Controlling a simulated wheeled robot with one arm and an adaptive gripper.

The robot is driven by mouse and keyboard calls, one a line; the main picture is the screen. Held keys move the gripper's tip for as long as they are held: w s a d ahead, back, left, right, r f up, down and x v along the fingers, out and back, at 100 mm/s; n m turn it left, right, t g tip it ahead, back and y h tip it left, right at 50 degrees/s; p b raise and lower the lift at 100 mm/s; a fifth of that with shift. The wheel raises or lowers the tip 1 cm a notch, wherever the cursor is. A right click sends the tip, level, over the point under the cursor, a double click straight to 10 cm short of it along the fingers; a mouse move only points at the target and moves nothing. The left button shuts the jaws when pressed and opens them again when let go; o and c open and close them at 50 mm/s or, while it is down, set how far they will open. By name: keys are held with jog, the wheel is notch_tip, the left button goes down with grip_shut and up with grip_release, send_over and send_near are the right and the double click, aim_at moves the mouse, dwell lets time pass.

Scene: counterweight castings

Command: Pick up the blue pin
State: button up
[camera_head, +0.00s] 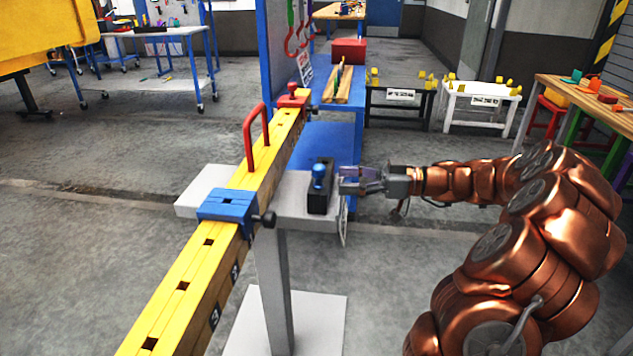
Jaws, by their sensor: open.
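The blue pin (319,177) stands upright in a small black block (321,199) on a grey stand (200,186). Its round blue head shows on top; its lower part is hidden in the block. My gripper (342,180) comes in from the right at about the height of the pin's head. It is open, with its fingertips just to the right of the pin. I cannot tell whether a fingertip touches the pin. Nothing shows between the fingers.
A long yellow beam (200,275) with a blue clamp (229,205) and a red handle (256,137) crosses the stand just left of the pin. A blue workbench (329,128) stands behind. Open floor (385,280) lies at the lower right.

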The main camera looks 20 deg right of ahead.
aim_at(318, 178)
jog(key=shift+t, duration=0.3)
jog(key=shift+w+d+f+p+x, duration=0.1)
jog(key=shift+w+f+x, duration=0.1)
jog(key=shift+x, duration=0.95)
jog(key=shift+w+d+f+p+x, duration=0.1)
jog(key=shift+w+d+p+x, duration=0.1)
jog(key=shift+x, duration=0.95)
jog(key=shift+w+d+f+p+x, duration=0.1)
jog(key=shift+w+f+x, duration=0.1)
jog(key=shift+x, duration=0.95)
grip_shut()
